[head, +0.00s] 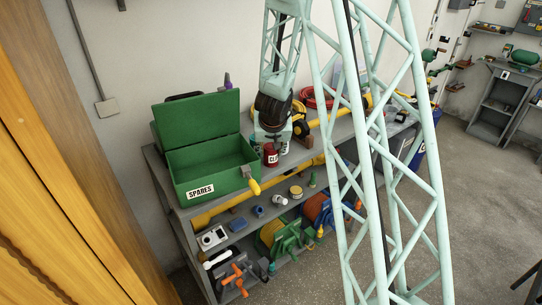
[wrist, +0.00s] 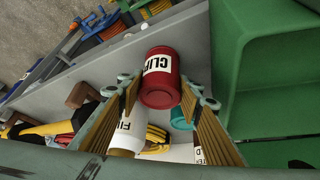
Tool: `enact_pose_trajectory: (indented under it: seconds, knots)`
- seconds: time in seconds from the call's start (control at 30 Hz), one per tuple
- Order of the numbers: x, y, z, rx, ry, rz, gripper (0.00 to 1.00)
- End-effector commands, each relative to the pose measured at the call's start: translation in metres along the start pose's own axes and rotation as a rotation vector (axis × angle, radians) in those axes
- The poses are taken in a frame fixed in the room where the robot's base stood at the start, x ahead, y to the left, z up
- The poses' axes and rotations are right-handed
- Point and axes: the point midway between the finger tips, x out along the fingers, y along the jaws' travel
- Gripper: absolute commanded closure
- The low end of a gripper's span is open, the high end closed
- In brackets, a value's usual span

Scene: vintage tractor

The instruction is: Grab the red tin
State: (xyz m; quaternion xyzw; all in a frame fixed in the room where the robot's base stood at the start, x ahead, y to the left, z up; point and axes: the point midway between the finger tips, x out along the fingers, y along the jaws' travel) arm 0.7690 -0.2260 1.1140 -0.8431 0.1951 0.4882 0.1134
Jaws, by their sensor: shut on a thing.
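The red tin (head: 271,155) with a white label stands on the grey workbench, just right of the open green box. In the wrist view the red tin (wrist: 161,80) sits between the two finger tips, its label starting with "CLI". My gripper (head: 272,138) comes down over the tin from above. In the wrist view my gripper (wrist: 165,88) has ribbed fingers on both sides of the tin, shut on it. I cannot tell whether the tin is lifted clear of the bench.
The green SPARES box (head: 205,171) stands open close to the left of the tin. In the wrist view a white tin (wrist: 126,137) and a teal tin (wrist: 181,119) are close by. The lower shelf (head: 255,216) holds cable reels and tools.

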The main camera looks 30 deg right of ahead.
Motion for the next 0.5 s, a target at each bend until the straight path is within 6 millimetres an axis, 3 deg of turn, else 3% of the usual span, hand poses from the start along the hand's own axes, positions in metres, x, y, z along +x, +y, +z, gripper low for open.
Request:
enact_pose_trajectory:
  seconds: [0.5]
  knots:
    - [-0.0059,0.0000,-0.0037,-0.001,0.001,0.000,0.82]
